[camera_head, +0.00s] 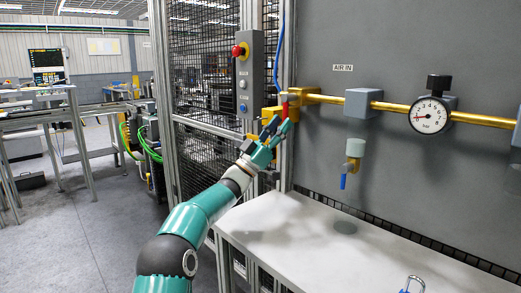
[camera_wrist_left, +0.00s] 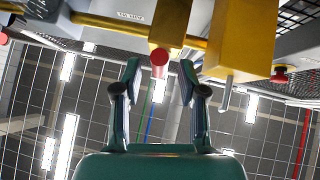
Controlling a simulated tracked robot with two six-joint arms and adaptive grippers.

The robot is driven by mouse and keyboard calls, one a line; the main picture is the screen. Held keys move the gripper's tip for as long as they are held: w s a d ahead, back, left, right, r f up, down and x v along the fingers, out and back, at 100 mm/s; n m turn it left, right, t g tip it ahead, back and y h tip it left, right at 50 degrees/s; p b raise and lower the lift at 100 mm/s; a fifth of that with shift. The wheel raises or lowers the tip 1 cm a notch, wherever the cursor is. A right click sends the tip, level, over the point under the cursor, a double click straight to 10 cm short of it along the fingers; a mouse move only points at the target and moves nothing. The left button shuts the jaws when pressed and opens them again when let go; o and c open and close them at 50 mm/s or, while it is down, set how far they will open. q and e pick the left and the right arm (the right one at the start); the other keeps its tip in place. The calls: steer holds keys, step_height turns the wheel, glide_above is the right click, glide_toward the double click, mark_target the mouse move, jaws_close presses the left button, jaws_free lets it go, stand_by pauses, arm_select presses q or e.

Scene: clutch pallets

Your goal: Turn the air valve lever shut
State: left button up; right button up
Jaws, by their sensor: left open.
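The air valve is a yellow body (camera_head: 303,96) at the left end of the yellow pipe, beside the "AIR IN" label. Its red lever (camera_head: 284,104) shows just above my left gripper (camera_head: 277,128). In the left wrist view the yellow valve body (camera_wrist_left: 170,20) is at the top. The round red end of the lever (camera_wrist_left: 159,57) points toward the camera, between the open fingertips of my left gripper (camera_wrist_left: 160,76). Gaps show on both sides, so the fingers look apart from it. The rest of the lever is hidden behind its end. My right gripper is out of view.
A gauge (camera_head: 430,115) sits on the pipe (camera_head: 397,107). A control box (camera_head: 249,75) with a red button (camera_head: 239,50) stands left of the valve. A white table (camera_head: 290,225) is below, with a blue padlock (camera_head: 411,285).

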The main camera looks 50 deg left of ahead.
arm_select(q)
steer(key=v, duration=0.9)
steer(key=shift+s+f, duration=0.1)
steer(key=shift+s, duration=0.1)
